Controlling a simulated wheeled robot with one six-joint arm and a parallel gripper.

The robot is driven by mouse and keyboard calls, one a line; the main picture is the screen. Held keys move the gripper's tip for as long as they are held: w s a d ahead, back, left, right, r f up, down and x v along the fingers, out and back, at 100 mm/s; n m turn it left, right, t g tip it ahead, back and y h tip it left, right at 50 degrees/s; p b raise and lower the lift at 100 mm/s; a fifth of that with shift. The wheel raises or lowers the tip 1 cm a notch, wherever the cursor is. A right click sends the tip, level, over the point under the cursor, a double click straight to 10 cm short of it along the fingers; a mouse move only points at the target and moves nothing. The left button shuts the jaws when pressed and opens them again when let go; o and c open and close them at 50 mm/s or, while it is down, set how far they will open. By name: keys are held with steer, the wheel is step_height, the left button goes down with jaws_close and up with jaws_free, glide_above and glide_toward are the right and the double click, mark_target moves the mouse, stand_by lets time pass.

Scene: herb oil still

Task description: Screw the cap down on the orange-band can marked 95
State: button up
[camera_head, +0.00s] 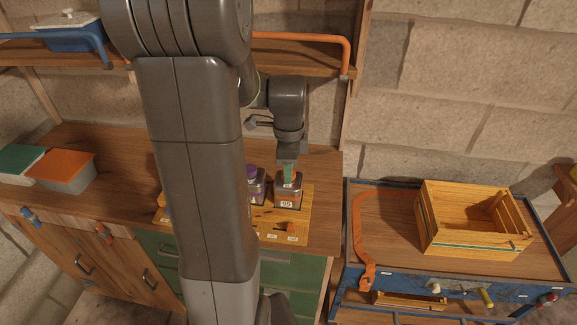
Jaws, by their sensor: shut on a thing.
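The orange-band can (288,201) is a small metal can with a label that reads 95. It stands upright on a light wooden board (302,215) on the workbench. My gripper (289,178) points down right over the can's top and is shut on the cap there. The cap is mostly hidden by the fingers, and I cannot tell how far down it sits. A green strip shows at the fingers.
A purple-capped can (253,184) stands close at the left, partly behind my arm. A small orange piece (291,227) is on the board's front. My arm hides the board's left part. A blue cart (430,288) with a wooden crate (468,236) stands at right.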

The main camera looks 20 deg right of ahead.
steer(key=m, duration=0.6)
steer(key=shift+m, duration=0.3)
steer(key=o, duration=1.1)
steer(key=shift+c, duration=0.5)
steer(key=n, duration=0.5)
steer(key=shift+n+p, duration=0.35)
steer(key=shift+n, duration=0.05)
steer(key=n, duration=0.6)
steer(key=shift+n, duration=0.3)
steer(key=n, duration=0.6)
steer(key=shift+n+p, duration=0.3)
steer(key=shift+n, duration=0.1)
steer(key=n, duration=0.6)
